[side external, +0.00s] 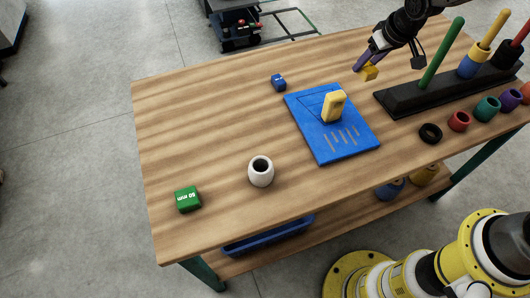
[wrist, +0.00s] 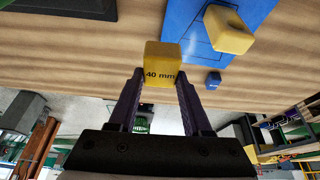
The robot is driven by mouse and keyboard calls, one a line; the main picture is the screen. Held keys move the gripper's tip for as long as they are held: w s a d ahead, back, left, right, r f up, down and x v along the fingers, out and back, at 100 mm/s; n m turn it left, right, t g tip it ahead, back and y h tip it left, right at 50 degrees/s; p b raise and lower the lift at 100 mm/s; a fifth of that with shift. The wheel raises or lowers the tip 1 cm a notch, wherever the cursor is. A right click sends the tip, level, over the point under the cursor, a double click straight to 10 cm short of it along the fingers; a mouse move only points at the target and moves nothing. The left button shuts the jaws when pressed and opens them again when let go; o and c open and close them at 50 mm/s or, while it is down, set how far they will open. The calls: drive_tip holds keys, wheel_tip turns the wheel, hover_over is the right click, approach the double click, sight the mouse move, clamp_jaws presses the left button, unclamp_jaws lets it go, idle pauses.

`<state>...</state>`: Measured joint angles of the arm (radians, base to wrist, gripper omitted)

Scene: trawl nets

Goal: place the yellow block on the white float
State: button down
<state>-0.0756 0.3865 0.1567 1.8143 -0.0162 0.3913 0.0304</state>
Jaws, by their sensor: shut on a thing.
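My gripper (side external: 364,66) is above the far part of the table, shut on the yellow block (side external: 370,73). In the wrist view the block (wrist: 162,62) is marked "40 mm" and sits between the two dark purple fingertips (wrist: 160,82). It is held above the wood, apart from other objects. The white float (side external: 261,171), a rounded barrel shape with a dark hole in its top, stands upright on the table near the front middle. Nothing rests on it. The float cannot be made out in the wrist view.
A blue board (side external: 347,143) carries a yellow piece (side external: 334,106). A small blue block (side external: 279,83) and a green block (side external: 188,199) lie on the table. A black rack (side external: 440,90) with coloured pegs stands right, several coloured rings before it. The table's left half is mostly clear.

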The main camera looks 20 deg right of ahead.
drive_tip(key=s+a+r+n+g+y, duration=0.1)
drive_tip(key=s+a+r+n, duration=0.3)
drive_tip(key=s+a, duration=0.75)
drive_tip(key=s+a+r+n+y, duration=0.2)
drive_tip(key=s+a+r+n, duration=0.15)
drive_tip(key=s+a, duration=0.8)
approach(252, 161)
drive_tip(key=shift+w+a+f+n, duration=0.45)
drive_tip(key=shift+w+a+f, duration=0.35)
drive_tip(key=shift+w, duration=0.05)
drive_tip(key=shift+a+f, duration=0.1)
drive_tip(key=shift+f, duration=1.5)
drive_tip(key=shift+f, duration=0.1)
drive_tip(key=shift+c, duration=1.7)
unclamp_jaws()
drive_tip(key=shift+f, duration=0.1)
